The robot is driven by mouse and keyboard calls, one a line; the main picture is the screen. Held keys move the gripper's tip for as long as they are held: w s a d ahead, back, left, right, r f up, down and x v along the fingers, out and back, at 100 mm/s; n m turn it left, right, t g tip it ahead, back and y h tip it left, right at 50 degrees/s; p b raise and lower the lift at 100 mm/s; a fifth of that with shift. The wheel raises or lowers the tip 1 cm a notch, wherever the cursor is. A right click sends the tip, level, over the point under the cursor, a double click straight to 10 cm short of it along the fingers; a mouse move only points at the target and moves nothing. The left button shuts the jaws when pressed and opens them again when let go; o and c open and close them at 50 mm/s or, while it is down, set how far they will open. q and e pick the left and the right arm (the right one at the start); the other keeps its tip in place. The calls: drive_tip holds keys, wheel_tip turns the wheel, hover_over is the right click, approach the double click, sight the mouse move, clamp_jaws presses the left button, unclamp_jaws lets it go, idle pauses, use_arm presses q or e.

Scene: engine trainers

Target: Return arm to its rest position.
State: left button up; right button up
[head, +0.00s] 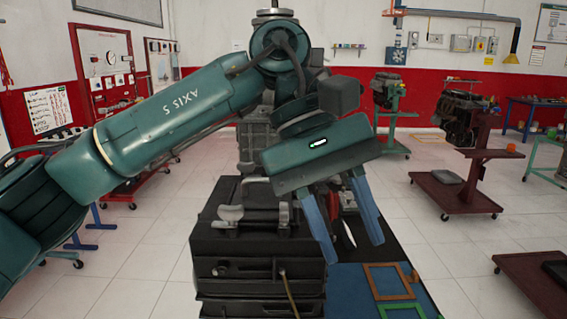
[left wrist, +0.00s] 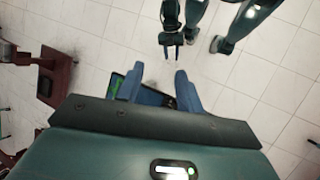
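My left arm comes in from the left and bends over the middle of the head view. Its gripper (head: 354,250) points down, with two blue fingers spread wide apart. It hangs above the right side of a black bench unit, near a blue mat. In the left wrist view the same fingers (left wrist: 158,85) stand apart with nothing held between them. A second, smaller gripper with blue fingers, my right one (left wrist: 172,40), shows at the top of that view.
The black unit (head: 255,268) stands at the centre front. The blue mat (head: 350,290) bears an orange frame (head: 386,279) and a green frame (head: 402,309). Engine stands, including a dark red one (head: 467,197), stand to the right. Tiled floor (head: 440,250) is clear between them.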

use_arm(q)
drive_tip(key=s+d+f+n+g+h, duration=0.2)
drive_tip(key=s+d+n+g+h, duration=0.2)
drive_tip(key=d+g+h, duration=0.15)
drive_tip(key=w+a+f+m+t+h, duration=0.45)
drive_tip(key=w+f+m+t, duration=0.2)
drive_tip(key=m+t, duration=0.7)
drive_tip(key=w+a+f+m+t+h, duration=0.4)
drive_tip(key=w+a+f+m+t, duration=0.25)
drive_tip(key=m+t, duration=0.75)
drive_tip(key=s+a+f+n+y, duration=0.1)
drive_tip(key=a+f+n+y, duration=0.4)
drive_tip(key=f, duration=0.3)
drive_tip(key=s+a+f+n+y, duration=0.1)
drive_tip(key=a+f+n+y, duration=0.2)
drive_tip(key=f+n+y, duration=0.5)
drive_tip(key=s+a+f+n+g+y, duration=0.1)
drive_tip(key=s+a+f+n+g, duration=0.2)
drive_tip(key=s+f, duration=0.4)
drive_tip(key=s+a+f+n+g+y, duration=0.1)
drive_tip(key=s+a+f+n+g, duration=0.2)
drive_tip(key=s+f, duration=0.3)
wheel_tip(320, 180, down, 3)
drive_tip(key=shift+s+a+r+g, duration=0.1)
drive_tip(key=shift+s+a+g, duration=0.35)
drive_tip(key=shift+a, duration=0.2)
drive_tip(key=shift+w+n, duration=0.1)
drive_tip(key=shift+n, duration=0.15)
